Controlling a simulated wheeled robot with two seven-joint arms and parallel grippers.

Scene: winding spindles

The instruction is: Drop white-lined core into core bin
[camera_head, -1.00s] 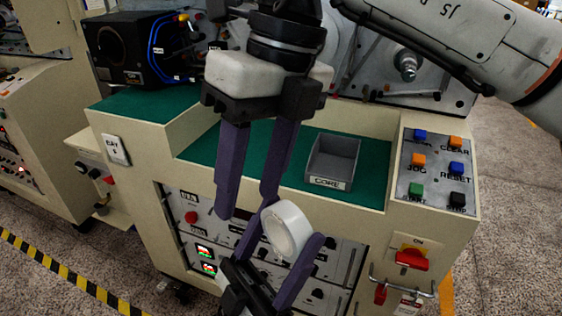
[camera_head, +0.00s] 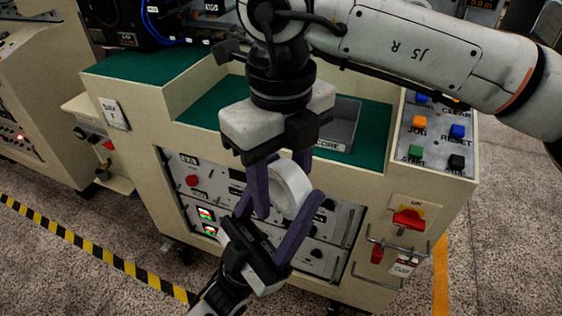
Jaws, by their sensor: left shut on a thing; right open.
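The white-lined core (camera_head: 294,180) is a pale ring seen at an angle, held up in front of the machine's front panel. My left gripper (camera_head: 284,194) comes from the bottom left, points up and is shut on the core. My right gripper (camera_head: 279,205) comes from above, with its arm entering from the right. Its open purple fingers reach down around the core; the overlap hides whether they touch it. The grey core bin (camera_head: 340,135), labelled CORE, stands on the green worktop behind, partly covered by my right gripper and arm.
The green worktop (camera_head: 203,108) has bare room left of the bin. A button panel (camera_head: 436,138) is at the right, with a red switch (camera_head: 408,219) below it. A black unit with blue cables (camera_head: 152,22) stands at the back left.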

